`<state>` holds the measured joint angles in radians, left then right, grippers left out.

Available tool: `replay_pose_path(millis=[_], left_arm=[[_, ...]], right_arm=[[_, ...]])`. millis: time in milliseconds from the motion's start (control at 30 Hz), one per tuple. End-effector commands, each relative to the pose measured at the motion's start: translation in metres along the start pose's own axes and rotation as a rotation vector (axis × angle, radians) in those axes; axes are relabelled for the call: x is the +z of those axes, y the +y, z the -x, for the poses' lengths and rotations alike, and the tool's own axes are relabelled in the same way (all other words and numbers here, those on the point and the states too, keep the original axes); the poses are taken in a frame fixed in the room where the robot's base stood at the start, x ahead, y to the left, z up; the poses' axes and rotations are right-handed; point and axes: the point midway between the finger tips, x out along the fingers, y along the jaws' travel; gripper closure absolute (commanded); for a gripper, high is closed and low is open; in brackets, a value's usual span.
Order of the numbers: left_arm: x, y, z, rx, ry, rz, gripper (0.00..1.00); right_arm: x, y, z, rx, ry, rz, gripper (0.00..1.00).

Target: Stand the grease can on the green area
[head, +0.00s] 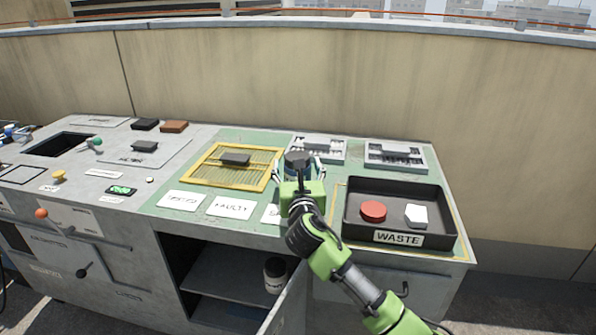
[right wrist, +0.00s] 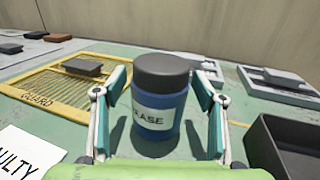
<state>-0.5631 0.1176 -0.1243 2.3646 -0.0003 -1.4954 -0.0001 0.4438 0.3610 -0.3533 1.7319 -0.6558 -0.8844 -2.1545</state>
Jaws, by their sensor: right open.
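The grease can, a blue can with a dark grey lid and a white label reading "…EASE", shows in the right wrist view (right wrist: 160,110). It stands upright on the green area (right wrist: 225,75) of the bench top. In the head view its dark lid (head: 298,156) shows beyond my right gripper (head: 299,172), which hides most of the can. My right gripper is open, with one finger on each side of the can. In the right wrist view (right wrist: 165,95) small gaps show between the fingers and the can. My left gripper is not in view.
A black WASTE tray (head: 350,228) holding a red puck and a white block stands close right of the gripper. A yellow guard grid (head: 205,173) lies left, two grey trays (head: 318,150) (head: 397,156) behind. White cards line the front edge. Below is an open cabinet holding a jar (head: 275,275).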

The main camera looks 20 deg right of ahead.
Motion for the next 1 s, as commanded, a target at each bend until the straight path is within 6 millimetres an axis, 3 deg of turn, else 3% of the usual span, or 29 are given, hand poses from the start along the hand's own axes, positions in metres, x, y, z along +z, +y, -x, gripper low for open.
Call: replay_pose_path(millis=[100,400,600,800,1000], left_arm=[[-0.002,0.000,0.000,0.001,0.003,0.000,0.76],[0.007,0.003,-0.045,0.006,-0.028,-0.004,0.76],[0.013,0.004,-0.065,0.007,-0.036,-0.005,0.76],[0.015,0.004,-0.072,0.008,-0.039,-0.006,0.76],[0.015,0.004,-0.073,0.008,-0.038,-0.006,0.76]], right_arm=[[0.002,0.001,0.009,0.002,-0.001,0.000,0.36],[0.003,0.001,0.071,0.003,0.000,-0.001,0.36],[0.002,0.000,0.105,0.001,0.001,0.000,0.36],[0.002,0.000,0.120,0.001,-0.001,-0.001,0.36],[0.002,0.000,0.120,0.000,-0.002,-0.001,0.36]])
